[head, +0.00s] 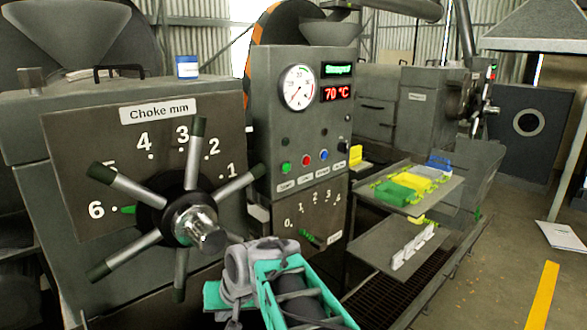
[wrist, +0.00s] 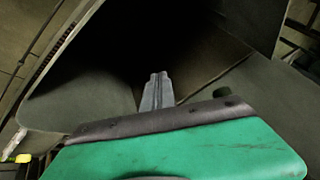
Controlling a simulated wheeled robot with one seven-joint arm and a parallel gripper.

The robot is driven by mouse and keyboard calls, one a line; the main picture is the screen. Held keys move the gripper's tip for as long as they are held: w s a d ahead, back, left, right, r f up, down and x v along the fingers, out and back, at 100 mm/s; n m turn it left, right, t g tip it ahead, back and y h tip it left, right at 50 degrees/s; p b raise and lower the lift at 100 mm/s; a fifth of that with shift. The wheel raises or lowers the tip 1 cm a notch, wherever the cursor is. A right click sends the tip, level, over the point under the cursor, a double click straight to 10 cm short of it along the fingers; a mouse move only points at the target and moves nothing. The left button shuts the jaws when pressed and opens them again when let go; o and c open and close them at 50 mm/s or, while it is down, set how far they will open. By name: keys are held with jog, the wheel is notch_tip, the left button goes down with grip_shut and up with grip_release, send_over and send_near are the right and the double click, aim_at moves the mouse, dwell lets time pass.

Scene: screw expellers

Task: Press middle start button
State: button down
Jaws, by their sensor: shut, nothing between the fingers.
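The middle control panel (head: 302,110) stands upright in the centre of the head view. It has a row of a green button (head: 285,168), a red button (head: 307,160) and a blue button (head: 323,155), with small labels below that are too small to read. My gripper (wrist: 158,77) shows in the wrist view with its narrow grey fingers together and empty, against a dark hollow between grey metal surfaces. In the head view my grey and teal arm is low, below and in front of the panel; the fingertips cannot be made out there. The buttons do not show in the wrist view.
A large spoked choke wheel (head: 190,215) juts out at left, close to my arm. A round gauge (head: 297,87) and a red display reading 70 °C (head: 337,93) sit above the buttons. Trays (head: 440,195) stick out at right. Open floor lies far right.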

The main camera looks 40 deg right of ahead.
aim_at(287, 168)
jog(key=w+d+r+m+t+p, duration=0.1)
jog(key=w+d+r+m+t, duration=0.2)
jog(key=d, duration=0.5)
jog(key=w+d+r+m+t, duration=0.2)
jog(key=d+r+m, duration=0.15)
jog(key=d, duration=0.55)
jog(key=w+d+r+m+t+p, duration=0.1)
jog(key=w+d+r+m+t, duration=0.2)
jog(key=d, duration=0.5)
jog(key=s+d+r+m+t, duration=0.3)
jog(key=s+d+r+t, duration=0.1)
jog(key=s+d+r, duration=0.3)
notch_tip(287, 168, up, 4)
jog(key=shift+d+f+m, duration=0.1)
jog(key=shift+d+m, duration=0.25)
jog(key=shift+d, duration=0.75)
jog(key=shift+w, duration=0.1)
jog(key=w+p, duration=0.2)
jog(key=w, duration=0.4)
jog(key=w+p, duration=0.2)
jog(key=w, duration=0.5)
jog(key=shift+a+r+p, duration=0.2)
jog(key=shift+p, duration=0.1)
jog(key=shift+w+f, duration=0.15)
jog(key=shift+w, duration=0.35)
jog(key=shift+w, duration=0.1)
